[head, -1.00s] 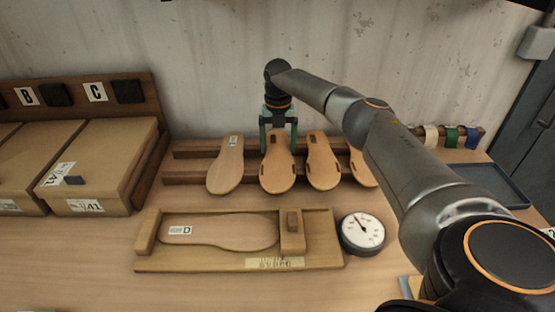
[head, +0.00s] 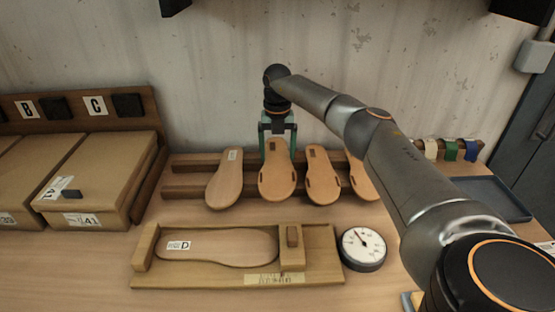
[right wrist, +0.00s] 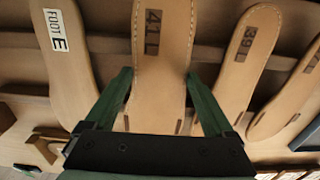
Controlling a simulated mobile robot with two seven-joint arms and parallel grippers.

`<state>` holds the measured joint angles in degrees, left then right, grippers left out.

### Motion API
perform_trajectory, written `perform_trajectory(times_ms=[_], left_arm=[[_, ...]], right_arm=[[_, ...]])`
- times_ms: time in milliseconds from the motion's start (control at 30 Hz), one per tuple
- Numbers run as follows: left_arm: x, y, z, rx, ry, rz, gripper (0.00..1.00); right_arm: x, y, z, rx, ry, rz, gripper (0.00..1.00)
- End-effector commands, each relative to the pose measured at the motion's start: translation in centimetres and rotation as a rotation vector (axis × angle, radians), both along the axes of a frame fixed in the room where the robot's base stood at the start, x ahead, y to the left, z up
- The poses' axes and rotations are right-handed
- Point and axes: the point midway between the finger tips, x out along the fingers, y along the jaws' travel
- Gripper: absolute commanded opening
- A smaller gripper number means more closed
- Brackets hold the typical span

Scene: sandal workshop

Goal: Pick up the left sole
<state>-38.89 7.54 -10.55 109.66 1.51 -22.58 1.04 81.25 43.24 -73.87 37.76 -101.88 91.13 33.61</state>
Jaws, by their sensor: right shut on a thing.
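The left sole (head: 276,180) is tan leather with stitching and slots. In the right wrist view the sole (right wrist: 161,45) carries a dark "41 L" mark. It stands near upright, toe end down, at the wooden rack (head: 188,190). My right gripper (head: 278,141) is above and behind it. In the wrist view the fingers of my right gripper (right wrist: 160,90) are shut on the sole's two sides. Whether its lower end is clear of the rack is hard to tell. My left gripper is not in view.
A sole marked "39 L" (right wrist: 248,60) is close on the right, and a foot template marked E (right wrist: 63,60) on the left. In front are a wooden fixture (head: 210,283) holding template D (head: 225,246), and a round gauge (head: 362,249). Boxes (head: 105,175) stand left.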

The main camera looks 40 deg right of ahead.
Motion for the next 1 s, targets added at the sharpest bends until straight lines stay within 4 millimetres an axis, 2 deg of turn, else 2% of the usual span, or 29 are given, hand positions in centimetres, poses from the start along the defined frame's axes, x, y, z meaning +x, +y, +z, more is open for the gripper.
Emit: perform_trajectory(times_ms=[67,333,633,1000], left_arm=[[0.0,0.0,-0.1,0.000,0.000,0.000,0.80],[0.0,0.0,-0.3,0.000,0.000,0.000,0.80],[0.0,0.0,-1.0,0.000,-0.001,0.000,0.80],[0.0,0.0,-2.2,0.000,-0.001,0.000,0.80]], right_arm=[[0.1,0.0,1.6,0.000,-0.005,0.000,0.23],[-1.5,1.3,3.7,0.000,-0.004,0.002,0.23],[-3.9,3.5,7.4,-0.001,-0.004,0.003,0.23],[-7.6,6.9,9.4,0.000,-0.003,0.004,0.23]])
